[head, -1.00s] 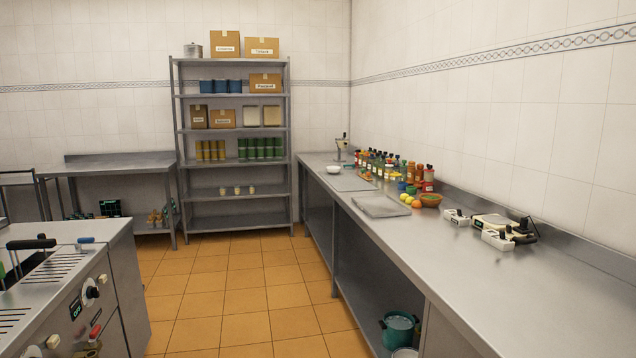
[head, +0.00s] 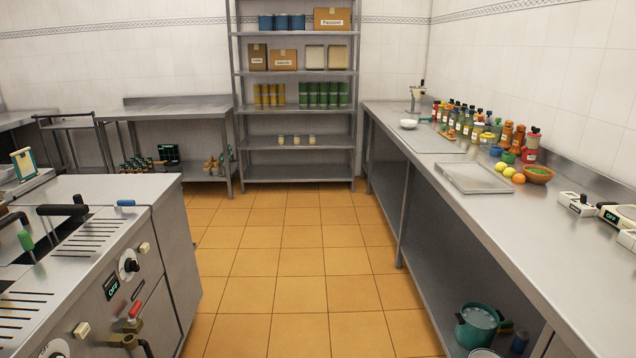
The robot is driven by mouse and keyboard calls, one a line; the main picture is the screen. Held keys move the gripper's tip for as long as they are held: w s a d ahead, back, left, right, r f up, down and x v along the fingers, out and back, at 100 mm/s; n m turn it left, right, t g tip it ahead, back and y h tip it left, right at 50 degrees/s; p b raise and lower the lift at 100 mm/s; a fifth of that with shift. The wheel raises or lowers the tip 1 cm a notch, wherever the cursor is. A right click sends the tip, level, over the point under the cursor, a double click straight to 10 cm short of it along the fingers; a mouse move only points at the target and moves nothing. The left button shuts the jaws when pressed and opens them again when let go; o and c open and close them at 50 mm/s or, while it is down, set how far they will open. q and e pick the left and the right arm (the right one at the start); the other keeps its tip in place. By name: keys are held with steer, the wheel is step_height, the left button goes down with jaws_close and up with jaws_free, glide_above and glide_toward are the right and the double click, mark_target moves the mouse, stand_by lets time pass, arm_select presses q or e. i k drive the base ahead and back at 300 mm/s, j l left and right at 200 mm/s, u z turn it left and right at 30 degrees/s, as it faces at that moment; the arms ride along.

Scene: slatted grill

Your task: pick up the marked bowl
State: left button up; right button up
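No mark on any bowl can be made out. A white bowl (head: 408,124) sits at the far end of the right-hand steel counter. A brown-orange bowl (head: 538,174) with green contents stands nearer, against the back of the same counter. Neither of my grippers is in view.
The long steel counter (head: 500,212) runs down the right, with bottles (head: 465,122) and a flat tray (head: 474,178). The slatted grill (head: 85,238) stands at left. A shelf rack (head: 297,172) is behind. The tiled floor (head: 300,250) between is clear.

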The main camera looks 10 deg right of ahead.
mark_target(407, 125)
steer(key=i, duration=3.35)
steer(key=i+z, duration=0.1)
steer(key=i, duration=0.75)
steer(key=i+j+z, duration=0.15)
steer(key=i, duration=0.65)
